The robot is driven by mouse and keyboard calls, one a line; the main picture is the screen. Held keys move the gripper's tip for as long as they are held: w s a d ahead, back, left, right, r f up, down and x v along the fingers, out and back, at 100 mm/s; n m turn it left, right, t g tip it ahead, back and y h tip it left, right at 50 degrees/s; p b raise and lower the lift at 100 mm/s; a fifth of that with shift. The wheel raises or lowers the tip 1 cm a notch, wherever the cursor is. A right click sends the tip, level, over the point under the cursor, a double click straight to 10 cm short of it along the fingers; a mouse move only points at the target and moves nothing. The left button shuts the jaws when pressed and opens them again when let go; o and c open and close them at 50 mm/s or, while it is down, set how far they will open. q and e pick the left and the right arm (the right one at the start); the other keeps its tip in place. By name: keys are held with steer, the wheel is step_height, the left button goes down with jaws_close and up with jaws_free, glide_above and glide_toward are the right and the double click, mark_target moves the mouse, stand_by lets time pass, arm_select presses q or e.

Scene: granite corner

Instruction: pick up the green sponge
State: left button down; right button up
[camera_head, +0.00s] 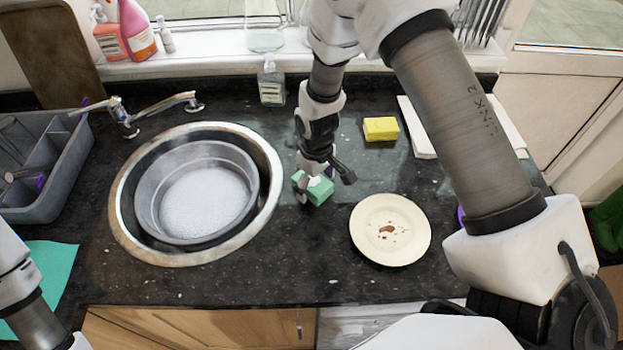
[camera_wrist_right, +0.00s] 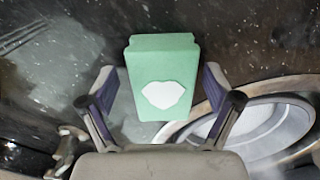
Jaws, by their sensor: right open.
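The green sponge (camera_head: 316,188) lies on the dark granite counter between the sink and the plate. My right gripper (camera_head: 325,190) is above it and partly covers it in the head view. In the right wrist view the sponge (camera_wrist_right: 163,66) sits ahead of and between the open fingers (camera_wrist_right: 163,100), with a pale patch on its face. I see a gap between the fingers and the sponge's sides. Of my left arm, only links show at the lower left edge of the head view; its gripper is out of view.
A sink with a grey basin of suds (camera_head: 205,200) is left of the sponge. A stained plate (camera_head: 390,230) is to its right, and a yellow sponge (camera_head: 381,129) lies behind. A clear bottle (camera_head: 271,84) stands near the sill. A grey dish rack (camera_head: 45,165) is far left.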

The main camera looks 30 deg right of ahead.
steer(key=shift+s+r, duration=0.15)
steer(key=shift+s, duration=0.1)
steer(key=shift+c, duration=0.3)
steer(key=shift+s+a+r, duration=0.1)
steer(key=shift+s, duration=0.05)
steer(key=c, duration=1)
steer(key=shift+c, duration=0.3)
